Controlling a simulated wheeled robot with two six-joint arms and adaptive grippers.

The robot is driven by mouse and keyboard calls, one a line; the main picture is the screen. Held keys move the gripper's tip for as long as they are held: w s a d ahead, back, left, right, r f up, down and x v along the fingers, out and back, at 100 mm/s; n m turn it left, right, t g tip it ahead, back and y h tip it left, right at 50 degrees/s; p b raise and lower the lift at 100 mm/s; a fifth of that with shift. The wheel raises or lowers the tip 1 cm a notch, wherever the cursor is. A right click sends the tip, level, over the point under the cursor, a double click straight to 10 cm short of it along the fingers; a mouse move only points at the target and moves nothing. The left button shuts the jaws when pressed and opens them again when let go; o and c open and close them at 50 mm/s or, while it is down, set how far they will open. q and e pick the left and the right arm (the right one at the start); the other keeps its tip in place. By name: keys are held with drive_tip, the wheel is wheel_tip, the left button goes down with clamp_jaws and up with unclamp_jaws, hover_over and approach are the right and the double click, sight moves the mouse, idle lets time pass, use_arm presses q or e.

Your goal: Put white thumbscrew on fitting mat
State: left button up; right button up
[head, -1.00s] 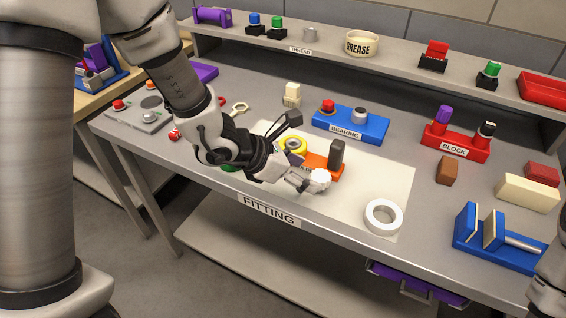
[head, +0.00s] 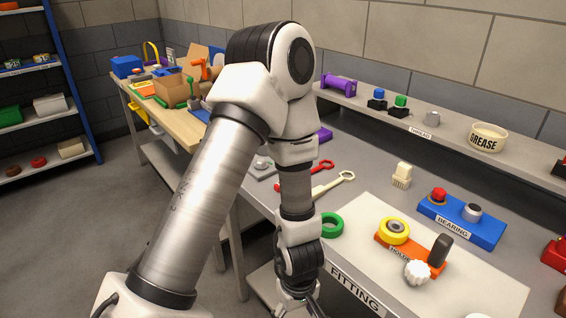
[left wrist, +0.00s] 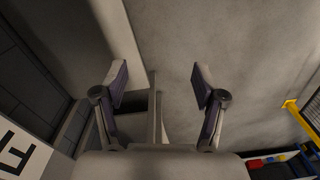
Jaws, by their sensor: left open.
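The white thumbscrew (head: 417,272) has a lobed knob. It rests on the pale fitting mat (head: 480,285), close in front of the orange holder (head: 395,252); I cannot tell if they touch. My left gripper (head: 297,300) is low at the bottom of the head view, left of the mat and in front of the table edge, partly cut off. In the left wrist view my left gripper (left wrist: 160,85) has its two fingers wide apart with nothing between them. The floor shows beyond them. My right gripper is out of view.
A yellow ring (head: 394,230) and a dark upright block (head: 441,250) sit on the orange holder. A green ring (head: 331,224) lies at the mat's left side. A blue bearing stand (head: 462,222) is behind.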

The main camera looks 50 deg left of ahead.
use_arm(q)
drive_tip(key=s+d+f+m, duration=0.2)
drive_tip(key=s+f+m, duration=0.2)
drive_tip(key=f+m, duration=0.3)
drive_tip(key=s+d+f+m, duration=0.2)
drive_tip(key=s+f+m, duration=0.2)
drive_tip(key=f+m, duration=0.3)
drive_tip(key=shift+f, duration=0.35)
